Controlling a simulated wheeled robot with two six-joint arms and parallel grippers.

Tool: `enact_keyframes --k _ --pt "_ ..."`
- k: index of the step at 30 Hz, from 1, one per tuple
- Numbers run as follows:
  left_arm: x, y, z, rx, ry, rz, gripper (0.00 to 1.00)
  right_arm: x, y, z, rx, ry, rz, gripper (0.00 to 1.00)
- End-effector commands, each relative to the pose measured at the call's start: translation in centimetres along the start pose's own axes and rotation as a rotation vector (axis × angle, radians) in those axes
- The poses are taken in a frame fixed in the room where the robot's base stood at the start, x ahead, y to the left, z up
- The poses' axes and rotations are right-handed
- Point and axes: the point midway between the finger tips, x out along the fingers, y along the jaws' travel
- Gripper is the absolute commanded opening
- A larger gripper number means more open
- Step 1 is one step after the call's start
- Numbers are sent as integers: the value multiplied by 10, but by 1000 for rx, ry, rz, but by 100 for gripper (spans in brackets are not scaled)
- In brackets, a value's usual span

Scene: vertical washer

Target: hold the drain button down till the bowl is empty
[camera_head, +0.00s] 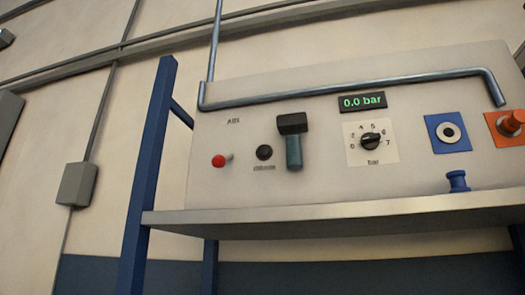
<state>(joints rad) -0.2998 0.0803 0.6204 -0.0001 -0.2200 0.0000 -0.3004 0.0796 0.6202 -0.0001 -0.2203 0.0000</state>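A black round button (264,152) sits on the pale panel with a small label under it that I cannot read for certain; it may be the drain button. Right of it is a black block with a teal cylinder (294,154) hanging below, which looks like the bowl. I cannot tell whether the cylinder holds any liquid. Neither of my grippers is in view, and nothing touches the button.
A blue fitting (457,181) stands near the shelf edge (350,214). A blue post (150,175) rises at left.

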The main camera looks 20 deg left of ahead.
Motion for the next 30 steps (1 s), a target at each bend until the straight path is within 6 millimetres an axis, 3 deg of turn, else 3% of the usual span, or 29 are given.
enact_keyframes --k 1,5,30 --pt "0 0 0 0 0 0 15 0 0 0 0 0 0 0" --pt "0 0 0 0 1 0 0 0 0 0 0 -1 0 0" --pt "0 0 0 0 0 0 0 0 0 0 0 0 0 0"
